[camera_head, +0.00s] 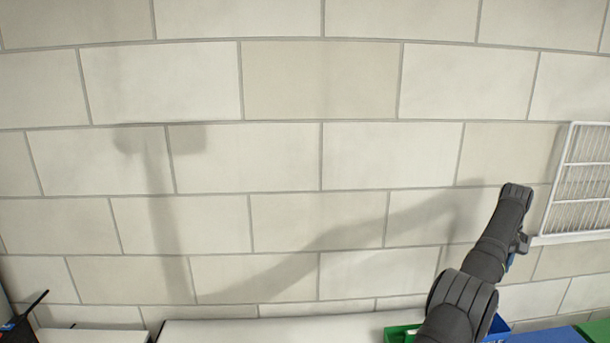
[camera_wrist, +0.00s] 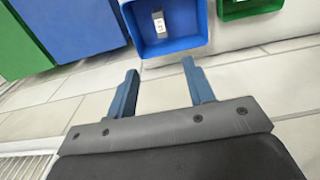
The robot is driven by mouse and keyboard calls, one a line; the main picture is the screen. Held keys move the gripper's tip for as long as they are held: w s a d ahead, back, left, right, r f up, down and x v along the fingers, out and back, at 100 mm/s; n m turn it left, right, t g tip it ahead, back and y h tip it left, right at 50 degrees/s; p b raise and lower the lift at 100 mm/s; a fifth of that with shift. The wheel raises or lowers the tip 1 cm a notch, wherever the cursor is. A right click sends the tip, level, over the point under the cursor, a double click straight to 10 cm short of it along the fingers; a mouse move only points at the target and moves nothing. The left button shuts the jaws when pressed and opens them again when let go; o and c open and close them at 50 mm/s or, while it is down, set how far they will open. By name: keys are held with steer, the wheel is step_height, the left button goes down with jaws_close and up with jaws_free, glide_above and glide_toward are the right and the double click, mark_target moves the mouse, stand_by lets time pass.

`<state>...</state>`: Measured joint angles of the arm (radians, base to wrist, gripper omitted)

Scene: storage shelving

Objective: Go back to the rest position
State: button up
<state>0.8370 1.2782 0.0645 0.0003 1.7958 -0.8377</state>
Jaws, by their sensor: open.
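My gripper (camera_wrist: 160,90) shows in the wrist view with its two blue fingers spread apart and nothing between them. Beyond the fingertips is a blue bin (camera_wrist: 182,43) with a small whitish item (camera_wrist: 159,22) inside it. In the head view my dark arm rises at the lower right in front of the block wall. The fingers are hidden in that view.
A white wire rack (camera_head: 580,180) is on the wall at the right. Green (camera_head: 400,331) and blue (camera_head: 496,328) bins stand along the bottom edge, by a white surface (camera_head: 270,331). A second green bin (camera_wrist: 245,8) shows in the wrist view. The wall area at centre is clear.

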step_height(320, 180, down, 17)
step_height(320, 180, up, 6)
steer(key=w+a+m, duration=0.1)
steer(key=w+a, duration=0.3)
steer(key=a, duration=0.6)
steer(key=w+a+m, duration=0.1)
steer(key=w+a, duration=0.3)
steer(key=a, duration=0.5)
steer(key=s+a+r, duration=0.1)
steer(key=a+r, duration=0.1)
steer(key=a, duration=1.6)
steer(key=s+a+r+m, duration=0.1)
steer(key=s+a+r, duration=0.1)
steer(key=a, duration=1.6)
steer(key=shift+m, duration=0.3)
steer(key=shift+r, duration=0.1)
